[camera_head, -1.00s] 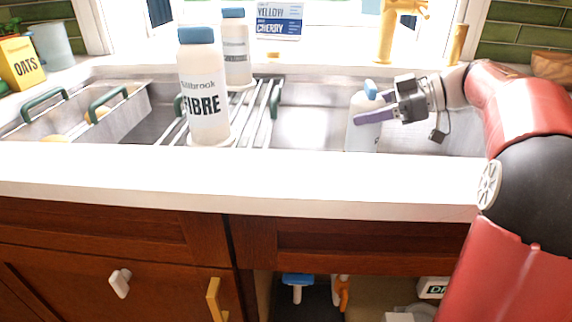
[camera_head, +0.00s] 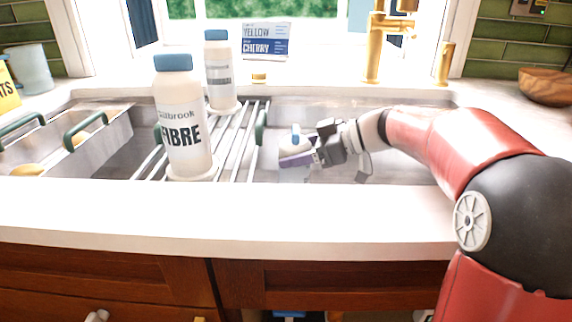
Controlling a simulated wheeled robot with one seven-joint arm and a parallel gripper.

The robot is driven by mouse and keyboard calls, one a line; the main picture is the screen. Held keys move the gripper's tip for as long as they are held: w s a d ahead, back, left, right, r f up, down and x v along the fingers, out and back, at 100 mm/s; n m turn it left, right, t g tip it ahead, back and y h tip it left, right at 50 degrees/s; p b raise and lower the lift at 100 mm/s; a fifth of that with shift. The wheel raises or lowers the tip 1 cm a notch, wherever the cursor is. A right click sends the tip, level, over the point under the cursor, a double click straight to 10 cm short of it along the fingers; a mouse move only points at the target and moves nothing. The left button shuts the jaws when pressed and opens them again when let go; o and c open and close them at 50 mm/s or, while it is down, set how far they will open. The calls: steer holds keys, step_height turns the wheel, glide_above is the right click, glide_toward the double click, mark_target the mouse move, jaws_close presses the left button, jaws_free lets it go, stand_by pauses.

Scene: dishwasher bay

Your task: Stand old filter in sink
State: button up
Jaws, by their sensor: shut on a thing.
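My gripper (camera_head: 318,154) is low in the right basin of the sink (camera_head: 400,165), its purple fingers pointing left. It is shut on a pale cartridge with a blue top (camera_head: 294,141), which I take for the old filter. Only its upper part shows between and above the fingers. Its lower part is hidden by the fingers and the counter's front edge, so I cannot tell whether it touches the basin floor.
A white FIBRE bottle (camera_head: 184,125) stands on the rack of bars (camera_head: 236,140) left of my gripper, with a second bottle (camera_head: 219,75) behind it. A green-handled tray (camera_head: 95,150) is further left. A gold tap (camera_head: 375,50) rises behind the basin.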

steer(key=shift+w+a, duration=0.2)
steer(key=shift+a, duration=0.35)
steer(key=shift+w+a+f, duration=0.1)
steer(key=shift+a+f, duration=0.2)
steer(key=shift+f, duration=0.6)
steer(key=shift+a+f, duration=0.25)
steer(key=shift+f, duration=0.6)
steer(key=o, duration=1.7)
steer(key=shift+f, duration=0.15)
steer(key=shift+c, duration=0.2)
steer(key=shift+r, duration=0.2)
steer(key=v, duration=1.2)
